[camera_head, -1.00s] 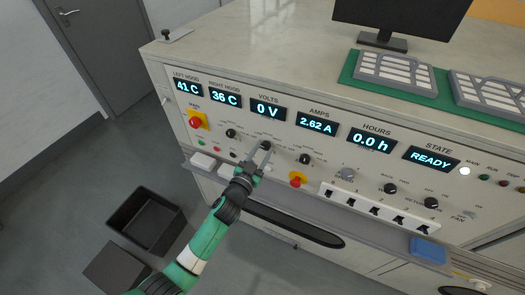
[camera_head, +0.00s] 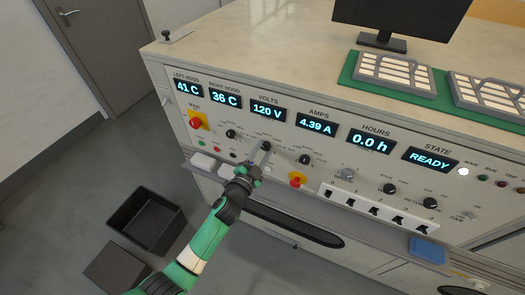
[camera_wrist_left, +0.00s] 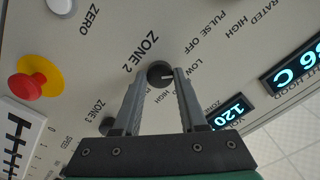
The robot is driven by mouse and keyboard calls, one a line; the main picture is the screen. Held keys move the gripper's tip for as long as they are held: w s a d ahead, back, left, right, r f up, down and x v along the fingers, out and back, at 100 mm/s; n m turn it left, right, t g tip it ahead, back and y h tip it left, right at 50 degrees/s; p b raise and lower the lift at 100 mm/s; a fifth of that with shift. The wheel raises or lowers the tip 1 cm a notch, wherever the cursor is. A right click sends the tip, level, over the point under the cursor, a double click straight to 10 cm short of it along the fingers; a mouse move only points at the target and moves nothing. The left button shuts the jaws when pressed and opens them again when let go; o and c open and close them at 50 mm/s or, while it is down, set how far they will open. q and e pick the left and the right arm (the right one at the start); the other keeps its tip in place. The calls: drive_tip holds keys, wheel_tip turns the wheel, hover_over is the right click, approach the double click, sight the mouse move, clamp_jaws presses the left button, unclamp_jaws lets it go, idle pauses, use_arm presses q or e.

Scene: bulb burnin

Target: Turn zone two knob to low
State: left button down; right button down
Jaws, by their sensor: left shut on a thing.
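The zone two knob (camera_wrist_left: 160,74) is a small round black knob with a white pointer mark, beside the ZONE 2 label in the left wrist view. The mark points toward the right of that picture; the small position lettering near it is partly covered by a finger. My left gripper (camera_wrist_left: 160,82) is shut on the knob, one finger on each side. In the head view my left gripper (camera_head: 258,163) reaches up to the panel (camera_head: 335,176) from below, and the knob (camera_head: 266,146) shows at its fingertips. My right gripper is not in view.
Other black knobs sit close on both sides, one (camera_head: 231,133) to the left and one (camera_head: 304,159) to the right. A red button (camera_head: 297,179) on yellow is low and right of the gripper. A switch row (camera_head: 378,210) lies further right. A black bin (camera_head: 147,220) stands on the floor.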

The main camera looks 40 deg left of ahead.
use_arm(q)
drive_tip(key=shift+m, duration=0.8)
drive_tip(key=shift+c, duration=2.3)
unclamp_jaws()
drive_tip(key=p+v, duration=0.2)
drive_tip(key=v, duration=0.9)
drive_tip(key=shift+s, duration=0.25)
drive_tip(key=shift+d+r, duration=0.1)
drive_tip(key=shift+d, duration=0.1)
